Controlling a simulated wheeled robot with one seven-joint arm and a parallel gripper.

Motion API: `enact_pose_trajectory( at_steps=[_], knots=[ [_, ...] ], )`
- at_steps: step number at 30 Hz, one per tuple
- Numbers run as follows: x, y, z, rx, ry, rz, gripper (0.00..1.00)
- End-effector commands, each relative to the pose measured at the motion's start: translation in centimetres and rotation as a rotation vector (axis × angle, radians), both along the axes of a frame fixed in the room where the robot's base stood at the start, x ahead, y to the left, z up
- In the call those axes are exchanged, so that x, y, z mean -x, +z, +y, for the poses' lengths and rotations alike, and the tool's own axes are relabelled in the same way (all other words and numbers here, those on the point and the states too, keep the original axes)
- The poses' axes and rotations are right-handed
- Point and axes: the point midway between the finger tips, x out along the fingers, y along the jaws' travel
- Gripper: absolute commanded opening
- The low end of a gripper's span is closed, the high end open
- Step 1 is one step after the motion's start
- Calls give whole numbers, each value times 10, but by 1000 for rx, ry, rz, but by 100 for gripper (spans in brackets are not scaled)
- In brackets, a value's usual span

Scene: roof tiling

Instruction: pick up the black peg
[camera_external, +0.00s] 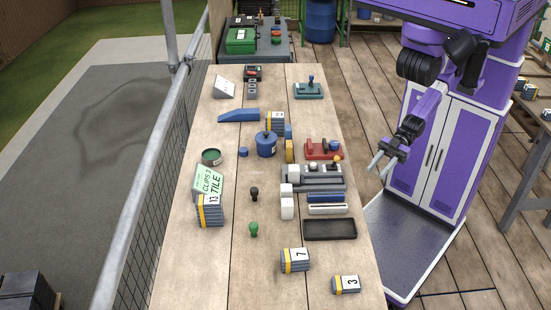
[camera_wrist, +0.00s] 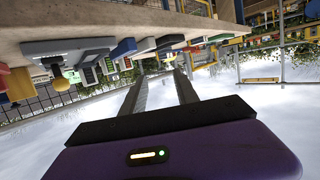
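The black peg (camera_external: 254,193) stands on the wooden table, left of its middle, with a rounded top. A green peg (camera_external: 253,229) stands nearer the camera. My gripper (camera_external: 377,171) is off the table's right side, well apart from the black peg. Its two fingers are spread and empty. The wrist view also shows my gripper (camera_wrist: 160,76) with its fingers apart and nothing between them. I cannot make out the black peg in the tilted wrist view.
The table (camera_external: 205,270) holds numbered tile stacks, including one marked 7 (camera_external: 295,260). A blue pot (camera_external: 266,146) stands behind the peg. Table room around both pegs is clear.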

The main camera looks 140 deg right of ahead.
Motion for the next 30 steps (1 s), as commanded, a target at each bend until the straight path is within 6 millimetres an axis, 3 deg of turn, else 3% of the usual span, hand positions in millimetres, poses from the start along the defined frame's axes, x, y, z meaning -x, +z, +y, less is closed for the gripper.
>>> enact_pose_trajectory(
  at_steps=[13,14,16,26,30],
  knots=[
    [0,0,0,0,0,0,36],
    [0,0,0,0,0,0,38],
    [0,0,0,0,0,0,52],
    [-1,-1,1,-3,1,-1,52],
    [-14,-15,15,-49,11,1,52]
  ],
)
